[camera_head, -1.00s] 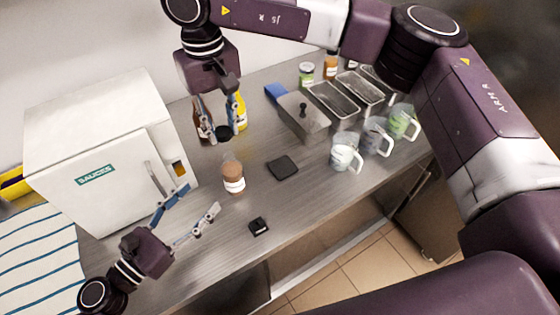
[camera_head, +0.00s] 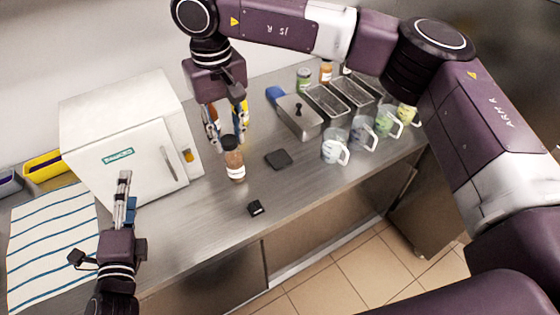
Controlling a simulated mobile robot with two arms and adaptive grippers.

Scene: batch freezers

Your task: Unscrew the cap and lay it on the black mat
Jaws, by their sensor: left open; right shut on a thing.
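The jar (camera_head: 235,171), clear with brown contents and a pale label, stands upright on the steel counter. The dark round cap (camera_head: 229,143) lies over the jar's top in the picture; I cannot tell whether it touches the rim. My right gripper (camera_head: 227,138) comes from above and is shut on the cap. The black mat (camera_head: 278,159), a small dark square, lies bare on the counter to the right of the jar. My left gripper (camera_head: 122,190) is open and empty, seen edge-on in front of the white box, well left of the jar.
The white box (camera_head: 120,150) with a green label stands at left, by a striped cloth (camera_head: 50,245). A small black block (camera_head: 255,208) lies near the counter's front edge. Mugs (camera_head: 335,146) and metal trays (camera_head: 330,101) stand at right. Bottles behind my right gripper are partly hidden.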

